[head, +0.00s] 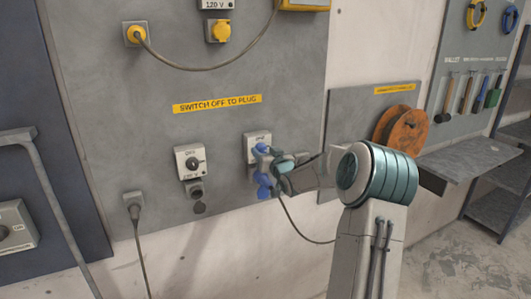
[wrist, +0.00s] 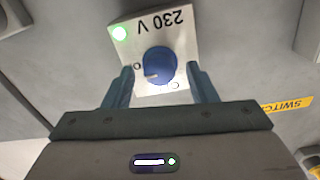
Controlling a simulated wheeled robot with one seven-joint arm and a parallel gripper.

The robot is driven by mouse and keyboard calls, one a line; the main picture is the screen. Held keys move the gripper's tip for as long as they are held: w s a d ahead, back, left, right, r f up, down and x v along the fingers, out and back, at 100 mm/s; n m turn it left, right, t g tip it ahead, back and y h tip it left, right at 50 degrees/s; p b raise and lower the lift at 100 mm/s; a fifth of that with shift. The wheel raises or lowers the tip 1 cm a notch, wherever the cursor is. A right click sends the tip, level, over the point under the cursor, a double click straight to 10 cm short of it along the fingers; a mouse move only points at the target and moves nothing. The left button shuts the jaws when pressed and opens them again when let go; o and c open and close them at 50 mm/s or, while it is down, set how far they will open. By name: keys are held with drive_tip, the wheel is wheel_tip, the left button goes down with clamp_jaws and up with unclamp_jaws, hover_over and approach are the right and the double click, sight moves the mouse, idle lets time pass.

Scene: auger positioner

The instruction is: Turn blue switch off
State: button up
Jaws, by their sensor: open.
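The blue switch is a round blue knob (wrist: 159,66) on a white plate marked 230 V (wrist: 180,40), upside down in the wrist view. A green light (wrist: 119,33) glows on the plate's corner. My gripper (wrist: 160,75) is open, its two fingers on either side of the knob. I cannot tell whether they touch it. In the head view my gripper (head: 268,165) is at the right-hand switch box (head: 257,141) on the grey panel, and my arm and gripper hide part of that box and the knob.
Another switch box with a black knob (head: 193,162) is to the left. A yellow "SWITCH OFF TO PLUG" label (head: 217,103) is above. A grey plug with a cable (head: 133,205) hangs lower left. An orange reel (head: 408,132) and a grey shelf (head: 470,155) are at right.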

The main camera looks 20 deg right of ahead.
drive_tip(key=c, duration=1)
drive_tip(key=shift+f+n+b, duration=0.2)
drive_tip(key=shift+n+b, duration=0.1)
drive_tip(key=shift+b, duration=0.45)
drive_tip(key=n+b, duration=0.2)
drive_tip(key=b, duration=0.1)
drive_tip(key=shift+f, duration=0.15)
drive_tip(key=n+b, duration=0.5)
drive_tip(key=b, duration=0.2)
drive_tip(key=n+b, duration=0.4)
drive_tip(key=n, duration=0.2)
drive_tip(key=shift+a+b, duration=0.1)
drive_tip(key=shift+b, duration=0.3)
drive_tip(key=shift+n+y+b, duration=0.3)
drive_tip(key=shift+n+b, duration=1.1)
drive_tip(key=shift+n, duration=0.9)
drive_tip(key=shift+r, duration=0.2)
